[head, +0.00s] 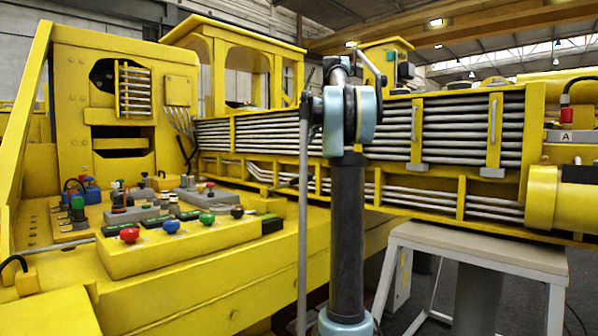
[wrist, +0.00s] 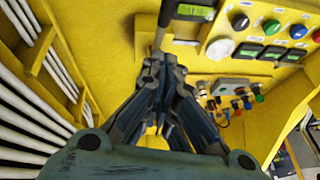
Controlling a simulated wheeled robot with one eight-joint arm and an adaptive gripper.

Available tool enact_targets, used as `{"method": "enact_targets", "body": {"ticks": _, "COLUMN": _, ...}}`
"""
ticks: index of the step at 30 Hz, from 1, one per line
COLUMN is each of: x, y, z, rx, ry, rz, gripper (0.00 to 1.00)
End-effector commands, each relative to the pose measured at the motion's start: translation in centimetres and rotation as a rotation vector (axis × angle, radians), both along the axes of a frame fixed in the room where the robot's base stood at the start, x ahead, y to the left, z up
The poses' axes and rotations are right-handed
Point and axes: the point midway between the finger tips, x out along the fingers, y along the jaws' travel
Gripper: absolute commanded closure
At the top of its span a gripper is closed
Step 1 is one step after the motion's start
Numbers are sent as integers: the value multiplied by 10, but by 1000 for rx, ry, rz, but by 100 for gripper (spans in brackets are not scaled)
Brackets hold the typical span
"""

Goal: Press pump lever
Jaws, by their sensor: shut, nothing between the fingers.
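My gripper (wrist: 163,68) is shut and empty in the wrist view, its dark fingers together above the yellow control deck. A slim dark bar (wrist: 164,20), which looks like the pump lever, stands just beyond the fingertips at the top of the wrist view. I cannot tell whether the fingers touch it. In the head view a dark curved lever (head: 187,152) rises at the back of the deck by the pipes; I cannot tell whether it is the same one. My gripper is not clearly visible in the head view, where my arm fills the middle.
A yellow control box (head: 178,243) with coloured knobs stands on the deck. In the wrist view, round buttons (wrist: 270,27) and small joysticks (wrist: 240,104) lie to the right. White pipes (wrist: 22,115) run along the left. A grey-topped bench (head: 480,249) stands right of my arm.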

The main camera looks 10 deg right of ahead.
Motion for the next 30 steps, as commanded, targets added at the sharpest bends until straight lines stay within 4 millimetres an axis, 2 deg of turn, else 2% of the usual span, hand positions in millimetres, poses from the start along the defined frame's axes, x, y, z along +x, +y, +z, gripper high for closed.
{"method": "enact_targets", "body": {"ticks": 8, "x": 4, "y": 5, "z": -12, "rx": 0, "ry": 0, "rz": 1, "gripper": 100}}
{"method": "enact_targets", "body": {"ticks": 24, "x": 26, "y": 38, "z": -94, "rx": 1, "ry": 0, "rz": 1, "gripper": 100}}
{"method": "enact_targets", "body": {"ticks": 30, "x": 15, "y": 36, "z": -116, "rx": 0, "ry": 0, "rz": -1, "gripper": 100}}
